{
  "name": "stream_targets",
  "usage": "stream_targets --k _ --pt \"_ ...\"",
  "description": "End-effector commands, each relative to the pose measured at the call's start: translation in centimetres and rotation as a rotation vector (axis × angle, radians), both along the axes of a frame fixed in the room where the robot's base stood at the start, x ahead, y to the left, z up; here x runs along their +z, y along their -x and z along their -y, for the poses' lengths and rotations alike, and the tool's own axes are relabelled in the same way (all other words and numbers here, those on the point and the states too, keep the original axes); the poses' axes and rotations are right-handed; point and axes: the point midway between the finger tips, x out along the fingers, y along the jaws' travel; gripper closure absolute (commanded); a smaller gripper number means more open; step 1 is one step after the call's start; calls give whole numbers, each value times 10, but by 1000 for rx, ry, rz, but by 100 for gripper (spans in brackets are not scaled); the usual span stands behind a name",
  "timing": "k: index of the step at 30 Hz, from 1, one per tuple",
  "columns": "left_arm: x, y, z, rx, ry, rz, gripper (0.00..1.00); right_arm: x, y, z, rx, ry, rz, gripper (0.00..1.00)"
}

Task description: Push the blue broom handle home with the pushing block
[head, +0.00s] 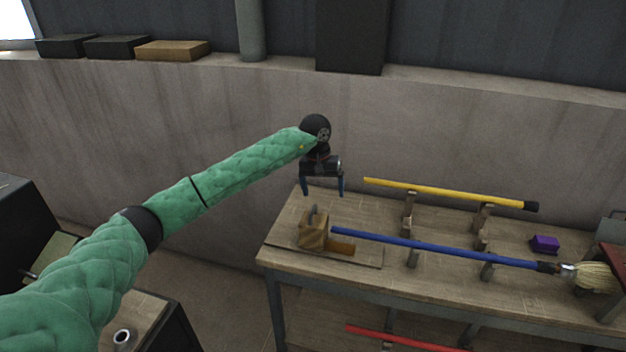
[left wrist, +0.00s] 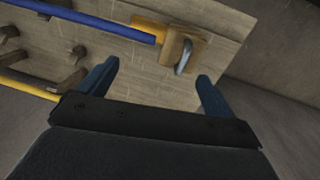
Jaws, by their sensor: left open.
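The blue broom handle (head: 430,247) lies across two wooden supports on the workbench, its right end at a pale bristle head (head: 592,277). The pushing block (head: 313,231), wooden with a metal loop on it, stands at the handle's left end; I cannot tell whether they touch. In the left wrist view the block (left wrist: 172,48) is beyond my fingertips, near the end of the blue handle (left wrist: 95,22). My left gripper (head: 322,188) is open and empty, above and a little behind the block. My right gripper does not show.
A yellow handle (head: 445,192) lies on supports behind the blue one. A purple block (head: 545,243) sits at the bench's right. A red handle (head: 400,337) lies on a lower level. A concrete wall (head: 200,130) rises behind the bench (head: 345,205).

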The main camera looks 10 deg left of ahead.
Motion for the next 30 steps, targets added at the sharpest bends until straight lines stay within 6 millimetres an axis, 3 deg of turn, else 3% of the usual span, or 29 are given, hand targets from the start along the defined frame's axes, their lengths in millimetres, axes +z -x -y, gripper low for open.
stream_targets --k 3,8,17,30 --pt "15 -7 -24 -36 -94 6 9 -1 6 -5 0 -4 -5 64" --pt "18 -9 -33 -51 -133 4 9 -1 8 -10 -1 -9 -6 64" --pt "-5 -8 -33 -49 -130 1 9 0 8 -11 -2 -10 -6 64" --pt "-48 -8 -32 -49 -128 1 9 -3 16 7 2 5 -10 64"
